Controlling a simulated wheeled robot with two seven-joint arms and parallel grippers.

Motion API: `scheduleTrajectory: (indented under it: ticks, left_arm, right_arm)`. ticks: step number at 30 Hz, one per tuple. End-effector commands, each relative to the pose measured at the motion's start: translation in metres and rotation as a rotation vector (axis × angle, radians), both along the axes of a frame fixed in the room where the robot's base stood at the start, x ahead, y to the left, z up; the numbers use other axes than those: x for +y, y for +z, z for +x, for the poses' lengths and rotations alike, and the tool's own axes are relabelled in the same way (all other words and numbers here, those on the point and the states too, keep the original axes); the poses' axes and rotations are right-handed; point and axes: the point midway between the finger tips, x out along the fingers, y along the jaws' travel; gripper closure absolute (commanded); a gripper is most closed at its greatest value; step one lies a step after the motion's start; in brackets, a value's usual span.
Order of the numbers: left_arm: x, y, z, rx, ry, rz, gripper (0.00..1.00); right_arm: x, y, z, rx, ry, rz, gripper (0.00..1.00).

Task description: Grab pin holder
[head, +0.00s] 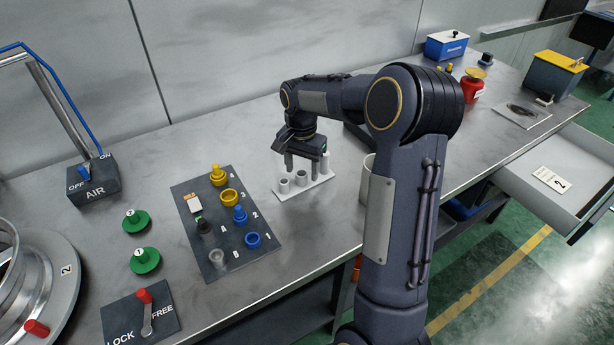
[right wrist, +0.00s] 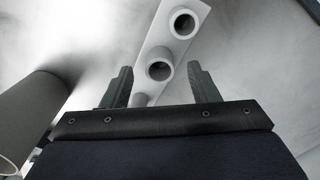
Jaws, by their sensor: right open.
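The pin holder (head: 290,193) is a pale plate with several short upright hollow tubes. It lies on the grey bench in the middle of the head view. My right gripper (head: 303,168) is open and points down over it, hiding part of its back. In the right wrist view the holder (right wrist: 182,48) runs upward past the open right gripper (right wrist: 160,72). One tube shows between the fingertips, another beyond them and a third low near the jaw base. I cannot tell whether a finger touches the holder. My left gripper is not in view.
A dark pin board (head: 188,215) with yellow and blue parts lies left of the holder. A pale cylinder (head: 368,165) stands close on the right, partly behind my arm; a grey cylinder (right wrist: 32,115) fills the wrist view's left. Bare bench lies behind the holder.

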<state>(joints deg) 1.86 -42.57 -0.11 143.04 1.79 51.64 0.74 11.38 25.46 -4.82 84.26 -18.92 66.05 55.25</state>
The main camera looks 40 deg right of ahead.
Motion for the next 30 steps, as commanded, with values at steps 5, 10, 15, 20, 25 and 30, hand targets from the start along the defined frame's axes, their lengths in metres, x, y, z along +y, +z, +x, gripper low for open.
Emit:
scheduleTrajectory:
  ticks: [5,10,15,20,25,30]
  left_arm:
    - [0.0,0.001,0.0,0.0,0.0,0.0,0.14]
    - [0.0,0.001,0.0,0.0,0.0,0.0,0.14]
    - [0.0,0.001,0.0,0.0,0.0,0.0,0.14]
    - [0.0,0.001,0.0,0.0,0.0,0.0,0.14]
    - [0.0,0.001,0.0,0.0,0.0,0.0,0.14]
    - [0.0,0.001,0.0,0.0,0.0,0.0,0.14]
  right_arm:
    - [0.001,-0.021,0.0,0.001,0.001,0.0,0.45]
    - [0.0,-0.023,0.0,-0.001,0.001,0.0,0.45]
    - [0.001,-0.023,0.0,-0.001,0.001,0.0,0.55]
    - [0.001,-0.023,0.0,-0.001,0.001,0.0,0.76]
    - [0.001,-0.023,0.0,-0.002,0.001,0.0,0.94]
    - [0.001,-0.022,0.0,-0.002,0.001,0.0,0.94]
